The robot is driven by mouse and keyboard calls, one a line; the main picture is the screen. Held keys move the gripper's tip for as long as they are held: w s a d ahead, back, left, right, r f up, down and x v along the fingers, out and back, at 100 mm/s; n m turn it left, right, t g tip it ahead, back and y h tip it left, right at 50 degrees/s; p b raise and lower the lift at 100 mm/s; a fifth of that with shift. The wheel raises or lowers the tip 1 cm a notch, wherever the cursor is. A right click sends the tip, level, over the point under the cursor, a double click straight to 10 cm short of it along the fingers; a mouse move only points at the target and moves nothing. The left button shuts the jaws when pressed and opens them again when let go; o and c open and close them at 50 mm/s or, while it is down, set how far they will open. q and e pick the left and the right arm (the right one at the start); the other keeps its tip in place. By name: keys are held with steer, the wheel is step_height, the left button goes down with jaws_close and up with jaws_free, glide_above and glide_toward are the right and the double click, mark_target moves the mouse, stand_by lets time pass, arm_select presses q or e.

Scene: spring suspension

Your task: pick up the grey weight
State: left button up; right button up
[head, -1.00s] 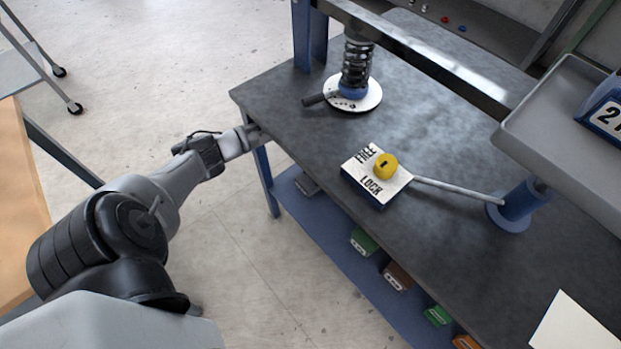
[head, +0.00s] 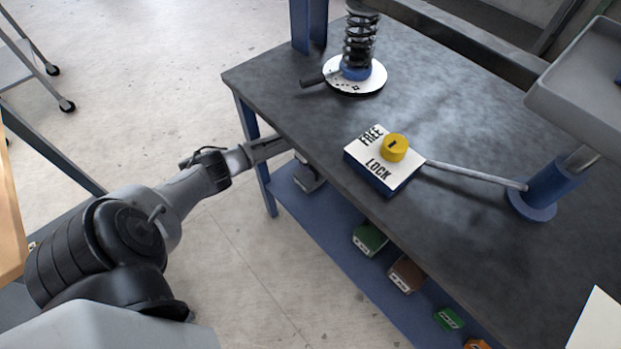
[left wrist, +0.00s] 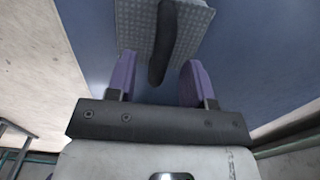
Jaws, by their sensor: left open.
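The grey weight (head: 308,180) sits on the blue lower shelf (head: 318,222) at its left end, partly hidden under the tabletop. In the left wrist view the grey weight (left wrist: 135,25) is a textured grey block with a dark bar handle along its middle. My left gripper (head: 285,146) reaches in at the table's left edge, above and beside the weight. In the left wrist view the left gripper (left wrist: 158,82) is open, its two purple fingers apart. The handle's near end appears between the fingers, with no contact visible. My right gripper is not in view.
The dark tabletop (head: 290,100) overhangs the shelf. On it stand a spring on a white disc (head: 372,82), a FREE/LOCK block with a yellow knob (head: 394,148) and a rod. Green (head: 368,238), brown (head: 405,274) and orange blocks sit further along the shelf.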

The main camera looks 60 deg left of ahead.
arm_select(q)
step_height(320, 180, down, 2)
steer(key=shift+b, duration=0.3)
steer(key=shift+r, duration=0.1)
jaws_close()
stand_by(1.0)
steer(key=shift+r, duration=0.1)
